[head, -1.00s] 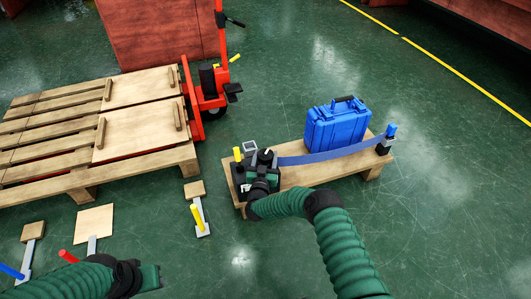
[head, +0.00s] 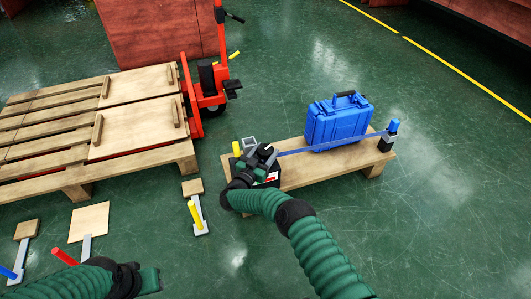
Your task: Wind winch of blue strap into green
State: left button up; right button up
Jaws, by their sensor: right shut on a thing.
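A blue strap (head: 345,142) runs from the black winch (head: 275,181) at the left end of a small wooden bench to a black post with a blue top (head: 391,136) at the right end. It passes in front of a blue case (head: 337,122) and looks straight and thin. My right gripper (head: 263,156) is shut at the winch, on its crank; the fingers hide much of it. A small red and white patch shows on the winch, and a yellow peg stands beside it. My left gripper (head: 150,281) is at the bottom left, away from the bench; its jaws are unclear.
The wooden bench (head: 300,176) stands on a green floor. A wooden pallet (head: 50,170) and a red pallet jack (head: 208,98) are at left. Levers with yellow (head: 194,213), red (head: 66,257) and blue (head: 8,273) handles lie in front. Floor right of the bench is clear.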

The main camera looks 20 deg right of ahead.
jog(key=o, duration=1.4)
jog(key=shift+c, duration=0.2)
jog(key=shift+a, duration=0.1)
jog(key=shift+s+a+r+p, duration=0.1)
jog(key=shift+s+a+p, duration=0.1)
jog(key=shift+p, duration=0.15)
jog(key=p+v, duration=0.1)
jog(key=v, duration=0.1)
jog(key=p+v, duration=0.3)
jog(key=v, duration=0.1)
jog(key=shift+r, duration=0.35)
jog(key=f+p+v, duration=0.1)
jog(key=p+v, duration=0.3)
jog(key=v, duration=0.6)
jog(key=shift+s, duration=0.1)
